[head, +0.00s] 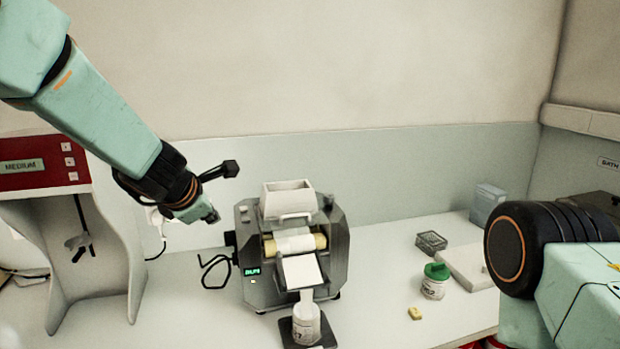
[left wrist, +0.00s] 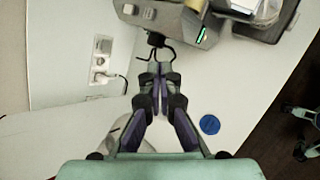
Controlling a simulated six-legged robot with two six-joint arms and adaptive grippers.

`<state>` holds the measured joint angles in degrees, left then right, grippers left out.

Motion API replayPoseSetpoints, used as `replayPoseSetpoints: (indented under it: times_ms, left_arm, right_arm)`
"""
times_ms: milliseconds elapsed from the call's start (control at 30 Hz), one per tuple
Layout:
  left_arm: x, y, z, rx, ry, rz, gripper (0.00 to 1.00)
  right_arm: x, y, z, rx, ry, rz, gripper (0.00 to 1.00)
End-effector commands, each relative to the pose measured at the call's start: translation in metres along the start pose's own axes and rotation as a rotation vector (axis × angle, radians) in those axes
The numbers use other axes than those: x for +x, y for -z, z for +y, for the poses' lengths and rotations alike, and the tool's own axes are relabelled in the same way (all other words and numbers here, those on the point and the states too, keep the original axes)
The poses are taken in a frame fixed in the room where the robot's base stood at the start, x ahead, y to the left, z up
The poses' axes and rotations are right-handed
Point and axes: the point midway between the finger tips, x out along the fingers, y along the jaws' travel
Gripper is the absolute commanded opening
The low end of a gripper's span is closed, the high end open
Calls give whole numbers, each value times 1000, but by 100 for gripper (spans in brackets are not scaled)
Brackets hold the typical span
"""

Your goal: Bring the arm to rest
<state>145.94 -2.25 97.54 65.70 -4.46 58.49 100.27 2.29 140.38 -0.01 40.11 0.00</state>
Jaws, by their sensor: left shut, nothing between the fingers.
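My left arm comes in from the upper left in the head view, and its gripper (head: 207,213) is up in the air left of the mill, partly hidden behind its own wrist. In the left wrist view the fingers of my left gripper (left wrist: 160,77) are together with nothing between them, above the bench. The grey mill (head: 252,290) stands on the bench, with a white hopper on top and a white chute in front. A white labelled jar (head: 306,328) stands under the chute on a dark plate. My right arm shows at the right; its gripper is out of view.
A red-topped stand (head: 120,230) marked MEDIUM is at the left. A green-lidded jar (head: 434,286), a yellow piece (head: 415,313), a wire basket (head: 431,242) and a white slab (head: 466,262) lie right of the mill. A blue disc (left wrist: 209,124) lies on the bench.

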Motion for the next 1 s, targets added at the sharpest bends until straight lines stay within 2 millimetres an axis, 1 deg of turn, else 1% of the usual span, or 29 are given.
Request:
replayPoseSetpoints:
  times_ms: [133, 200, 267, 367, 400, 467, 500, 567, 600, 667, 700, 767, 800, 867, 900, 967, 1000]
  left_arm:
    - [2, 21, 0, 229, -35, 68, 0]
    - [2, 37, -4, 363, -38, 120, 0]
    - [5, 53, -13, 492, -33, 160, 0]
    - [19, 89, -43, 728, 3, 225, 0]
    - [27, 105, -59, 826, 27, 246, 0]
    - [38, 129, -86, 975, 67, 270, 0]
    - [45, 145, -105, 1076, 97, 279, 0]
    - [56, 169, -137, 1221, 148, 280, 0]
    - [63, 184, -159, 1307, 181, 275, 0]
    - [71, 205, -192, 1432, 231, 257, 0]
    - [76, 218, -214, 1509, 263, 239, 0]
    - [82, 238, -248, 1614, 312, 203, 0]
    - [85, 250, -271, 1678, 343, 174, 0]
    - [89, 268, -307, 1765, 390, 123, 0]
    - [90, 279, -330, 1817, 419, 86, 0]
    - [91, 296, -366, 1883, 464, 26, 0]
    - [91, 306, -390, 1920, 494, -19, 0]
  right_arm:
    - [0, 0, 0, 0, 0, 0, 40]
    - [0, 0, 0, 0, 0, 0, 40]
    - [2, 0, 0, 0, 0, 0, 40]
    - [14, 0, 0, 0, 0, 1, 40]
    - [20, 0, 0, 0, 0, 1, 40]
    - [30, 0, 0, 0, 0, 1, 40]
    - [36, 0, 0, 0, 0, 0, 40]
    - [48, 0, 0, 0, 0, 0, 40]
    - [55, 0, 0, 0, 0, 0, 40]
    - [66, 0, 0, 0, 0, 0, 40]
    - [74, 0, 0, 0, 0, 0, 40]
    - [85, 0, 1, 0, 0, 0, 40]
    - [92, 0, 1, 0, 0, 0, 40]
    - [104, 0, 1, 0, 0, 0, 40]
    - [112, 0, 1, 0, 0, 0, 40]
    - [123, 0, 1, 0, 0, 0, 40]
    - [131, 0, 1, 0, 0, 0, 40]
